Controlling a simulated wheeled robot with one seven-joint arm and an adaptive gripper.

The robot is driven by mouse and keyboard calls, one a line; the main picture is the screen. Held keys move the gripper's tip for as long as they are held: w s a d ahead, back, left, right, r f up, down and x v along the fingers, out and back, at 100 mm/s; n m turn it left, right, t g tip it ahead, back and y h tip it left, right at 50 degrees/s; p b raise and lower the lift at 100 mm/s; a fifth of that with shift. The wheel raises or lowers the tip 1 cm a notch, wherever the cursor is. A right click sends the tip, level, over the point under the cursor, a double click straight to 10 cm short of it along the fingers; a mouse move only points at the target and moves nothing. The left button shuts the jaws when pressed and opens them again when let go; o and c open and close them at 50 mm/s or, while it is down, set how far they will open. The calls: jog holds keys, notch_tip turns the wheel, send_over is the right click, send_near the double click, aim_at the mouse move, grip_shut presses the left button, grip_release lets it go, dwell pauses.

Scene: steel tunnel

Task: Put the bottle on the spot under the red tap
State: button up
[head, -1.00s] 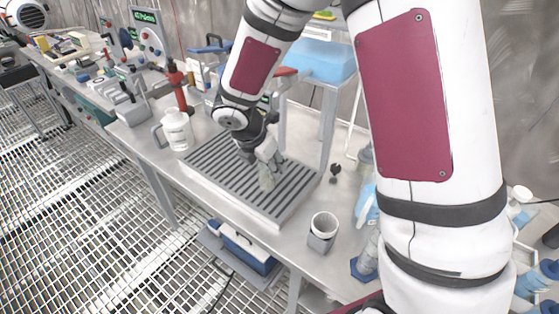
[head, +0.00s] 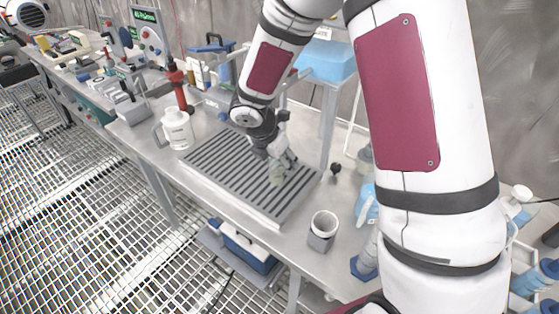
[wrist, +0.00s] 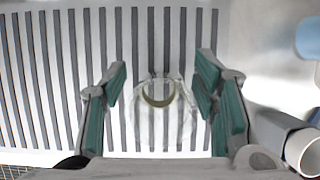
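The bottle (wrist: 140,124) is clear, with a pale yellowish neck ring, and is seen from above in the wrist view. I cannot tell if the bottle touches the slats. A small red part (head: 294,72), perhaps the red tap, shows behind my arm, mostly hidden. The spot under it is not clearly visible.
A white jug (head: 177,130) and a red-topped stand (head: 177,82) are left of the tray. A white-and-grey cup (head: 322,231) stands at the tray's front right. The left part of the tray is clear.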

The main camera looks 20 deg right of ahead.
jog(key=shift+r, duration=0.1)
jog(key=shift+a+r, duration=0.1)
jog(key=shift+r, duration=0.25)
jog(key=s+a, duration=0.6)
jog(key=a, duration=0.4)
jog(key=shift+s+a+r+b, duration=0.2)
jog(key=shift+a+r+b, duration=0.05)
jog(key=shift+b, duration=0.2)
jog(key=s+d+r+m, duration=0.4)
jog(key=d+r+m, duration=0.1)
jog(key=r+m, duration=0.15)
jog(key=s+d+r+m, duration=0.4)
jog(key=d+r+m, duration=0.1)
jog(key=r, duration=0.2)
jog(key=s+r+m+t+y, duration=0.1)
jog(key=s+r+m+y, duration=0.3)
jog(key=s+m, duration=0.9)
jog(key=shift+s+v, duration=0.3)
jog(key=shift+v, duration=1.4)
jog(key=shift+d+f, duration=0.1)
jog(key=shift+d, duration=0.05)
